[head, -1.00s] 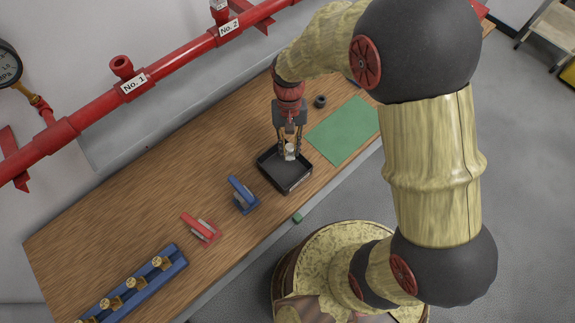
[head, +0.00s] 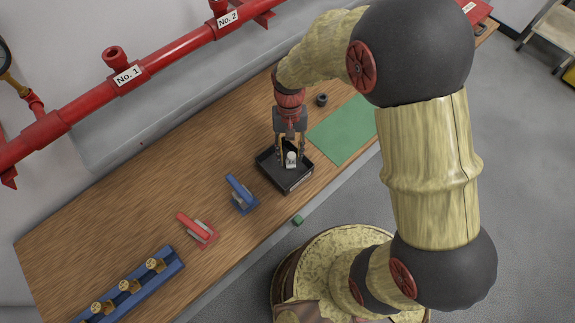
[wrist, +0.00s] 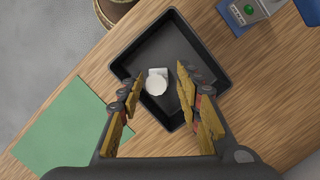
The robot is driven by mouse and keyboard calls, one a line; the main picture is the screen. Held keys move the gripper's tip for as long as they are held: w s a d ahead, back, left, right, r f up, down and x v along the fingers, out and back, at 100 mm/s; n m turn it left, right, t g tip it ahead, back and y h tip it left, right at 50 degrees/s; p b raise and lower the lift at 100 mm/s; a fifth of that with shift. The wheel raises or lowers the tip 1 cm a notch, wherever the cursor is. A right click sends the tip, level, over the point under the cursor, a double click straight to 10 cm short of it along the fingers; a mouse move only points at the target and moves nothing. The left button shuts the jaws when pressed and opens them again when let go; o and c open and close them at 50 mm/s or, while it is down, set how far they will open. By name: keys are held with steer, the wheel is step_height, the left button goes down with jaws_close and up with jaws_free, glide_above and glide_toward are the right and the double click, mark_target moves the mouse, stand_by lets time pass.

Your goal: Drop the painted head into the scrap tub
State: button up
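The painted head (wrist: 156,83), a small white piece, lies inside the black scrap tub (head: 297,184), and it also shows in the head view (head: 291,159). In the wrist view the tub (wrist: 177,22) is a square tray with low walls. My gripper (head: 291,163) points down over the tub. In the wrist view my gripper (wrist: 160,97) has its fingers spread wide, one on each side of the painted head, with gaps between them and it. Nothing is held.
A green mat (head: 342,130) and a dark ring (head: 321,100) lie near the tub. A blue tool (head: 241,194), a red tool (head: 197,230) and a blue rack with brass heads (head: 130,290) stand to the left. A red pipe (head: 170,62) runs along the wall.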

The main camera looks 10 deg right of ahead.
steer(key=shift+o, duration=0.5)
steer(key=shift+r, duration=0.1)
steer(key=shift+w+r, duration=0.15)
steer(key=shift+r, duration=0.2)
steer(key=v, duration=1.1)
steer(key=s+d+r+t, duration=0.4)
steer(key=s+d+r, duration=0.2)
steer(key=s+r, duration=0.1)
steer(key=s+d+r+n+t, duration=0.1)
steer(key=s+d+r+t, duration=0.3)
steer(key=s+r, duration=0.4)
steer(key=shift+d+r, duration=0.8)
steer(key=shift+d, duration=0.1)
